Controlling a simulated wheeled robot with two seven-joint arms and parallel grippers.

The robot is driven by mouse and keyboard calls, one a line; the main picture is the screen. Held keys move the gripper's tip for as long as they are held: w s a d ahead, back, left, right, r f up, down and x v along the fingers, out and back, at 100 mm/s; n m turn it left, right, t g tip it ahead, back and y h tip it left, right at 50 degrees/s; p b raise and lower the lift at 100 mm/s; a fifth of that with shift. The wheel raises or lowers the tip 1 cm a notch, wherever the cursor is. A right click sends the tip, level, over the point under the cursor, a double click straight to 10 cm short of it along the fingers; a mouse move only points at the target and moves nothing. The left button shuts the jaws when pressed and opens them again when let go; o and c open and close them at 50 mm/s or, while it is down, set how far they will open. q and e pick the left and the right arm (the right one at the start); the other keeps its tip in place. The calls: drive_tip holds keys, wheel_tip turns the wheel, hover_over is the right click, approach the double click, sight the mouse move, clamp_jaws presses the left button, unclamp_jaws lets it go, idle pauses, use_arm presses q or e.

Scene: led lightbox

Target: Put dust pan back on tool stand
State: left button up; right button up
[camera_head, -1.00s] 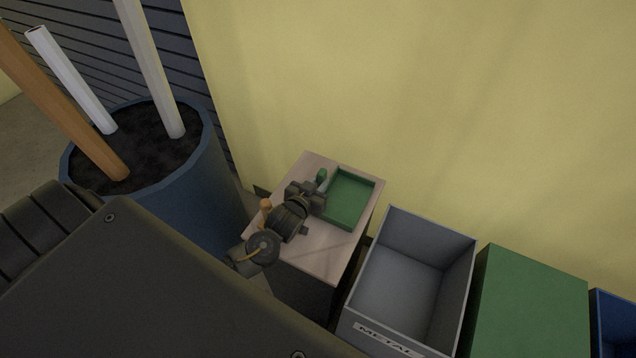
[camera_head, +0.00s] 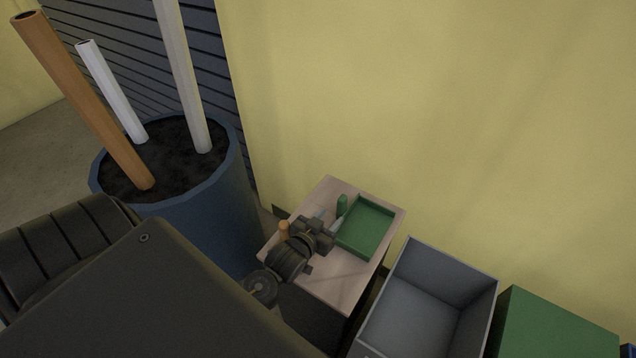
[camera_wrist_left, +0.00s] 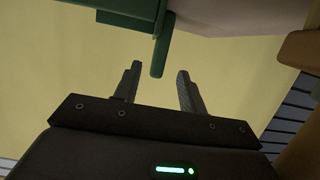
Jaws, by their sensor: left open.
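The green dust pan (camera_head: 366,232) lies on a small wooden-topped table, and its short handle (camera_head: 342,204) points up at its left corner. My left gripper (camera_head: 328,219) is over the table beside the handle, open and empty. In the left wrist view the open fingers (camera_wrist_left: 157,78) point toward the handle (camera_wrist_left: 161,48). The handle's lower end shows between the fingertips, with a gap on both sides; I cannot tell its depth. The pan body (camera_wrist_left: 115,14) is at the top there. I cannot pick out a separate tool stand. My right gripper is not in view.
The small table (camera_head: 345,283) stands against the yellow wall. A blue bin (camera_head: 215,210) with several tall pipes is at left. An orange peg (camera_head: 284,229) rises behind my wrist. An open grey box (camera_head: 412,310) and a green box (camera_head: 550,330) stand at right.

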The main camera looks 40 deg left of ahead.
use_arm(q)
drive_tip(key=v, duration=0.6)
idle(0.4)
drive_tip(key=s+d+f+g, duration=0.1)
drive_tip(key=s+g, duration=0.1)
drive_tip(key=s+d+f+g, duration=0.1)
drive_tip(key=s, duration=0.1)
drive_tip(key=s+d+f+m+g+h, duration=0.1)
drive_tip(key=s+g, duration=0.1)
drive_tip(key=shift+s+f+g, duration=0.25)
drive_tip(key=shift+s+g, duration=0.05)
drive_tip(key=shift+s, duration=0.1)
drive_tip(key=s+m+g, duration=0.1)
drive_tip(key=s+g, duration=0.4)
drive_tip(key=s, duration=0.5)
wheel_tip(320, 180, down, 28)
drive_tip(key=s+g, duration=0.2)
drive_tip(key=s+a+f+m+g, duration=0.1)
drive_tip(key=s+a+f, duration=0.1)
drive_tip(key=s+f, duration=1.2)
drive_tip(key=shift+s+a+f, duration=0.25)
drive_tip(key=shift+s, duration=0.8)
